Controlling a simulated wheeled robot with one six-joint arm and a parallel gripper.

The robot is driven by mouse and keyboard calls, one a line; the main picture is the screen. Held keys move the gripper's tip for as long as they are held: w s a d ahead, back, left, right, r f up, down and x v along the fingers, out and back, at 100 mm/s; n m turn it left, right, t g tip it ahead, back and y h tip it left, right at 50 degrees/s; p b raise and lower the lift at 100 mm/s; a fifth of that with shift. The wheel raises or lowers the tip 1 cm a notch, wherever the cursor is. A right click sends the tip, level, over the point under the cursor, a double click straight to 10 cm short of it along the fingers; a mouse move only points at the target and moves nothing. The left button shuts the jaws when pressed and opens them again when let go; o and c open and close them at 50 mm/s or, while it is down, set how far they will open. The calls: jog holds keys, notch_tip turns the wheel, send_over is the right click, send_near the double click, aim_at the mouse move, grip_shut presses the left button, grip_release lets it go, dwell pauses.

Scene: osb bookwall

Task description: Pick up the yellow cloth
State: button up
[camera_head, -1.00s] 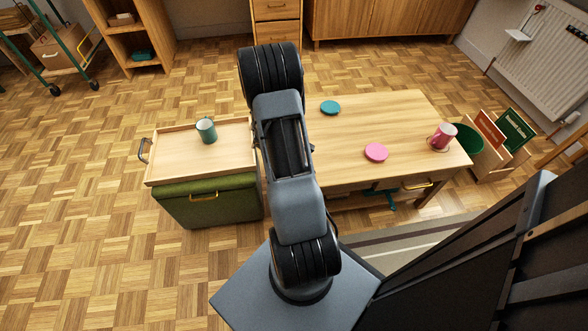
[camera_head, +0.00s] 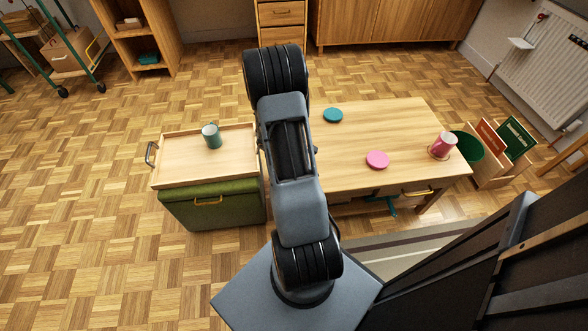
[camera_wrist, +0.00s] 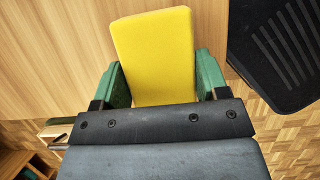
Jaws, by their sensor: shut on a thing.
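The yellow cloth (camera_wrist: 154,50) shows in the wrist view as a flat, plain yellow piece. It lies between the two green fingers of my gripper (camera_wrist: 163,82), which is shut on it. The cloth's far end sticks out past the fingertips; its near end is hidden behind the dark gripper body. In the head view my arm covers the middle of the picture, and neither my gripper nor the cloth can be made out there.
A wooden table (camera_head: 400,120) holds a teal disc (camera_head: 333,115), a pink disc (camera_head: 377,160) and a pink mug (camera_head: 443,144). To its left a tray (camera_head: 180,172) with a teal mug (camera_head: 211,136) sits on a green box (camera_head: 232,205). Parquet floor is clear at left.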

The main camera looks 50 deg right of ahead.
jog(key=s+a+r+p, duration=0.7)
jog(key=a+r+p, duration=0.1)
jog(key=a+r, duration=0.2)
jog(key=shift+s+a+r+p, duration=0.15)
jog(key=shift+s+a+p, duration=0.15)
jog(key=shift+a, duration=0.6)
